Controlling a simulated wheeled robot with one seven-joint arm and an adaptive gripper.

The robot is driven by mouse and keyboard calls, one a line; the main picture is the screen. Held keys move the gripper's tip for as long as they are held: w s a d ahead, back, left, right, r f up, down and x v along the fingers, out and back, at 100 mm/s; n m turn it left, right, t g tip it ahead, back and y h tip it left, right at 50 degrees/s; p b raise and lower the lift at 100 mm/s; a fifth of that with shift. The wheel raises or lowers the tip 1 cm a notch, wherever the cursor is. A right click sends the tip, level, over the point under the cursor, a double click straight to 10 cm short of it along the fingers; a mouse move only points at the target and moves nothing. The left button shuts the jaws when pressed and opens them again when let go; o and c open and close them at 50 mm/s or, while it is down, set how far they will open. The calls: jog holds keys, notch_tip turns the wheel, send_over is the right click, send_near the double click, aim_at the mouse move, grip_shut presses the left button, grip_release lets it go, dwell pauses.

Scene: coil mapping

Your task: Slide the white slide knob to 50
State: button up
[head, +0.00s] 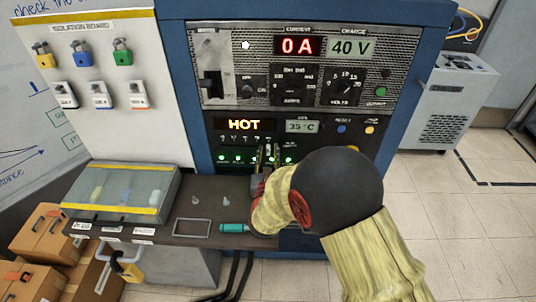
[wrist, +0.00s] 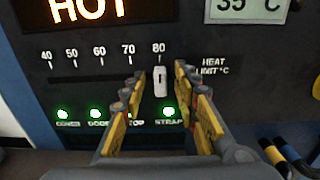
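The white slide knob (wrist: 160,84) stands at the right end of its horizontal dark slot (wrist: 90,80), just below the 80 mark. The printed scale runs from 40 at the left to 80, with the 50 mark (wrist: 72,53) near the left end. My gripper (wrist: 157,76) is open, with one yellow finger to the left of the knob and one to the right. Gaps show between the knob and both fingers. In the head view my gripper (head: 267,158) is in front of the lower panel and hides the knob.
A lit HOT display (head: 244,125) and a 35 °C readout (head: 302,126) sit above the slot. Several green lamps (wrist: 95,113) lie below it. A grey bench (head: 215,187) with a teal-handled tool (head: 235,229) and a clear-lidded box (head: 122,190) is at the left.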

jog(key=shift+c, duration=0.4)
grip_shut()
dwell(0.4)
